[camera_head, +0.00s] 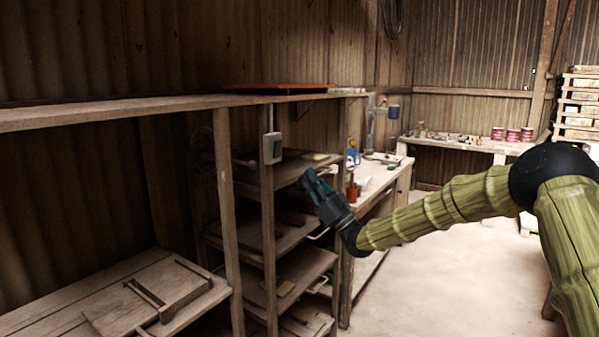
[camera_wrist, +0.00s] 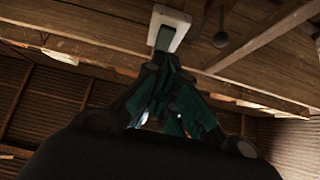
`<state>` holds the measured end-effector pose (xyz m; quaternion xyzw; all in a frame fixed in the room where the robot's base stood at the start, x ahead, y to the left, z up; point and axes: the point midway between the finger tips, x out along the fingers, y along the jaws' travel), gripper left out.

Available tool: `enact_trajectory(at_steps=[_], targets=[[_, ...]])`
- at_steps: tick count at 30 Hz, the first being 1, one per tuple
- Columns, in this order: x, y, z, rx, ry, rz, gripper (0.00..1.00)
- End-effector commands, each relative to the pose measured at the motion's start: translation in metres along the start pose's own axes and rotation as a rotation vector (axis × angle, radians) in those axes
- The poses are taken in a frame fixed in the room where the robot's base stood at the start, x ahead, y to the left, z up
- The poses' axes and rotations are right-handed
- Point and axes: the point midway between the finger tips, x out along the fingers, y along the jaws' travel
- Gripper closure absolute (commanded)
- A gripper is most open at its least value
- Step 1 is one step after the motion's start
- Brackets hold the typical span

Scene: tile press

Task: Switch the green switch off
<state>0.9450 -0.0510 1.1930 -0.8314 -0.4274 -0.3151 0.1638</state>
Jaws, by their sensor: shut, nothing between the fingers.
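A pale switch box (camera_head: 272,148) is fixed on a wooden post of the shelving, left of the middle in the head view. Its pale plate also shows at the top of the wrist view (camera_wrist: 172,17). My gripper (camera_head: 308,174) is shut and empty, to the right of and a little below the box in the head view. In the wrist view its dark teal fingers (camera_wrist: 165,42) overlap the lower part of the plate. I cannot tell whether they touch it. The green part and its position cannot be made out clearly.
Wooden shelves (camera_head: 284,172) stand behind and below my gripper. A long upper board (camera_head: 130,110) runs above them. A workbench (camera_head: 392,178) with small items is to the right. The floor (camera_head: 440,270) at the lower right is clear.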

Motion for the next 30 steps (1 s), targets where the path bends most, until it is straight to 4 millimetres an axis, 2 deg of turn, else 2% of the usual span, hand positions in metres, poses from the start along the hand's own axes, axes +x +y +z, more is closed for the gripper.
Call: enact_trajectory(at_steps=[3,9,23,26,29,30], targets=[[-0.019,0.001,0.004,0.000,0.001,0.001,1.00],[-0.034,0.000,0.008,0.000,0.001,-0.001,1.00],[-0.037,-0.002,0.011,0.003,-0.002,0.000,1.00],[-0.046,-0.004,0.025,0.017,-0.033,0.022,1.00],[-0.067,-0.011,0.056,0.048,-0.101,0.072,1.00],[-0.079,-0.014,0.072,0.064,-0.139,0.100,1.00]])
